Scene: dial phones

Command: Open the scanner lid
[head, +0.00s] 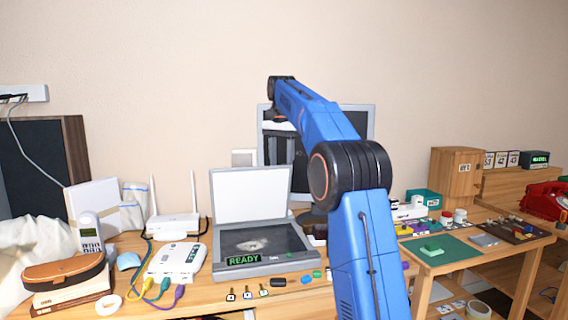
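The scanner (302,258) stands on the desk near the middle of the head view. Its lid (250,195) is raised nearly upright at the back, with the white inner face showing. The dark glass bed is uncovered, with a grey smudge or object on it. A green READY display is on the front edge. My blue arm rises on the right and bends left above and behind the scanner. My gripper (282,125) is at its far end, in front of the monitor and apart from the lid.
A monitor (369,122) stands behind the scanner, partly hidden by my arm. A white router (172,222) and a white box with coloured plugs (176,260) are to the left. Small keys and coloured pieces lie before the scanner. A green mat (455,252) is to the right.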

